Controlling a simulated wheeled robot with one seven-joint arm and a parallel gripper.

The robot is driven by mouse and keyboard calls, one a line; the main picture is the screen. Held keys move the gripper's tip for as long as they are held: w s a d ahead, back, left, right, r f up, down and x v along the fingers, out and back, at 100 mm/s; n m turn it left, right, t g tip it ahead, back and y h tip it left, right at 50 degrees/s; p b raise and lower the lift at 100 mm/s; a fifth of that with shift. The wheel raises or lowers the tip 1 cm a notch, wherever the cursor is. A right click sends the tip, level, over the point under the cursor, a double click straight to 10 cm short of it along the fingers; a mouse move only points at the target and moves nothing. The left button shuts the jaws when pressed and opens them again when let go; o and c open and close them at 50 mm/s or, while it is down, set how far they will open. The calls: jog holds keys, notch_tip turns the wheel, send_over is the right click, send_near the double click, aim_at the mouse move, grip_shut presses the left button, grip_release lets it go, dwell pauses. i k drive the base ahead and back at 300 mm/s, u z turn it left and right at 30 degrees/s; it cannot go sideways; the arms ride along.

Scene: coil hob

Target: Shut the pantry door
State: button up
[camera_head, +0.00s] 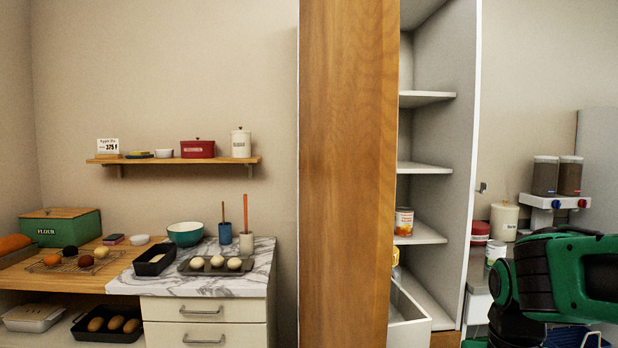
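The pantry door (348,170) is a tall wooden panel standing open, its broad face toward me, left of the pantry's inside. The pantry (456,150) shows behind it as a tall grey cabinet with white shelves. A can (404,221) stands on one of its lower shelves. A white drawer or bin (408,318) shows at its bottom, partly behind the door. My green and black arm is at the lower right, apart from the door. My gripper's fingers cannot be made out.
A marble-topped counter (252,262) with drawers, trays and bowls stands left of the door. A wall shelf (222,160) hangs above it. At the right, canisters (504,219) and a dispenser (558,201) stand behind my arm.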

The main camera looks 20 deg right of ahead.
aim_at(350, 49)
jog(key=u, duration=0.05)
jog(key=k, duration=0.5)
jog(key=u, duration=2.2)
jog(key=i, duration=0.85)
jog(key=z, duration=0.5)
